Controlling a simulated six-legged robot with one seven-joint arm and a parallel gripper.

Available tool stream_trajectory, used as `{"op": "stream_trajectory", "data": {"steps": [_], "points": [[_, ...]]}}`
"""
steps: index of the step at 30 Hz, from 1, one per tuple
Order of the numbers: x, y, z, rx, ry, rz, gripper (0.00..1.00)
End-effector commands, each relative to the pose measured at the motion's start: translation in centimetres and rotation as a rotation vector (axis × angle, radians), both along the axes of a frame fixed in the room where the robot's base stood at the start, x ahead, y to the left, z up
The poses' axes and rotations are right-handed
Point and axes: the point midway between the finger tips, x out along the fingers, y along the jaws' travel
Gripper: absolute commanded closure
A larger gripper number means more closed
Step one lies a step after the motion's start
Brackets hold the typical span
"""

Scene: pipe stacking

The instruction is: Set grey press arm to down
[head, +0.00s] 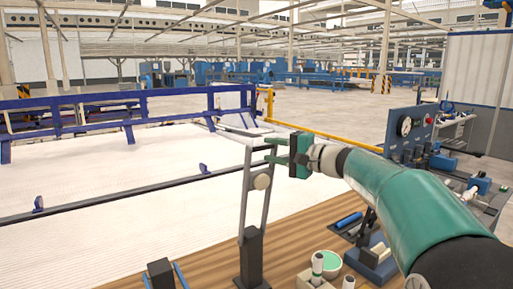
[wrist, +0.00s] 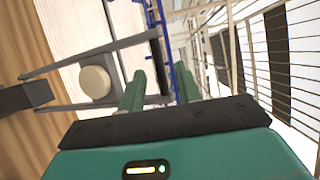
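The grey press arm (head: 245,190) stands raised, nearly upright, on a black base (head: 250,258) on the wooden table. It has two bars with a round cream disc (head: 262,182) between them. The arm also shows in the wrist view (wrist: 80,58), with a dark crossbar (wrist: 156,62) at its far end. My gripper (head: 272,150) is at the upper end of the press arm, on its right side, with its green fingers apart. In the wrist view, my fingers (wrist: 158,88) are close to the dark crossbar. I cannot tell whether they touch it.
The wooden table (head: 205,268) also holds a green-topped round container (head: 331,261), a blue cylinder (head: 349,220) and small white pieces. A blue unit with a gauge (head: 405,126) stands on the right. Blue railings (head: 130,113) lie beyond the pale floor on the left.

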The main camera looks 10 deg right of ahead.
Motion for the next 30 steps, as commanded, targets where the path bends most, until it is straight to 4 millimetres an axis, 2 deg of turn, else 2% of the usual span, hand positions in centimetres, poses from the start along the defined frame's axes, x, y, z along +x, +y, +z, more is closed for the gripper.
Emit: {"op": "stream_trajectory", "data": {"steps": [3,9,20,25,30], "points": [[1.8,1.8,-0.1,0.001,0.001,0.004,0.66],[3.8,3.5,-0.1,0.001,0.001,0.001,0.66],[4.4,3.9,-0.2,0.0,0.0,0.001,0.66],[4.4,3.9,-0.2,0.0,0.0,0.0,0.98],[4.4,3.9,-0.1,0.0,0.0,0.0,1.0]]}}
